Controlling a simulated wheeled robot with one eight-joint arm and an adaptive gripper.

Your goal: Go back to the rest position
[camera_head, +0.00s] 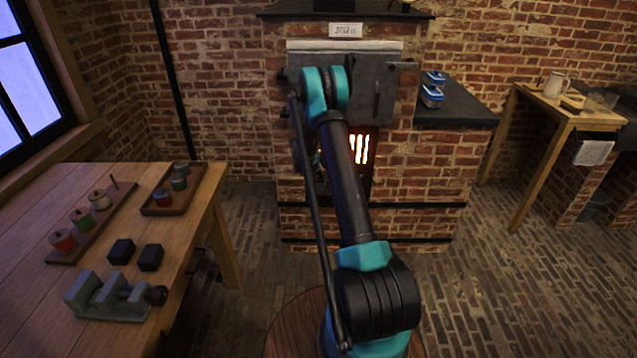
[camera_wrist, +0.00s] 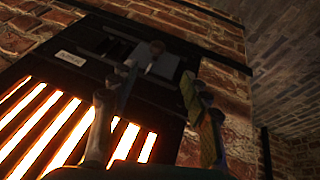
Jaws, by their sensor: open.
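My gripper (camera_wrist: 157,80) is open in the wrist view, its two fingers spread apart with nothing between them. Behind the fingers is a dark metal furnace front with a glowing barred grate (camera_wrist: 62,125) to the left. In the head view my arm reaches up and forward from the bottom centre towards the brick furnace (camera_head: 415,185). The arm hides most of my gripper there. The glowing grate (camera_head: 359,149) shows just right of the arm. I cannot tell from these frames how far the fingers are from the furnace front.
A wooden table (camera_head: 60,190) at left holds a grey vise (camera_head: 110,297), two black blocks, a spool rack and a tray (camera_head: 187,200) of jars. Blue-and-white containers (camera_head: 432,95) sit on the dark ledge at right. A small wooden table (camera_head: 570,108) stands far right. The brick floor (camera_head: 520,290) at right is clear.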

